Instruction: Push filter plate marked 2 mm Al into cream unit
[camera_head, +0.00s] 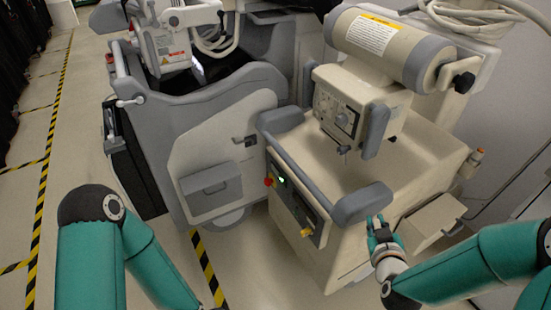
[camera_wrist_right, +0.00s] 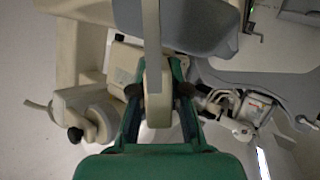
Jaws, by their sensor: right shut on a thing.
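The cream unit (camera_head: 345,250) stands at the right, with a cylindrical head (camera_head: 380,42) and a dialled box (camera_head: 345,110) above its deep tray. I cannot make out a plate marked 2 mm Al, and no such marking is legible. My right gripper (camera_head: 379,224) is low at the unit's front right, close beside the grey pad (camera_head: 362,203). In the right wrist view its fingers (camera_wrist_right: 157,95) are shut on a narrow cream piece (camera_wrist_right: 156,75) in line with a grey strip (camera_wrist_right: 151,25). I cannot tell what this piece is. My left gripper is out of view.
A grey-and-cream cart (camera_head: 205,135) stands immediately left of the cream unit. A small cream box (camera_head: 430,222) juts out at the unit's right, near my right gripper. Cables (camera_head: 475,15) hang at the top right.

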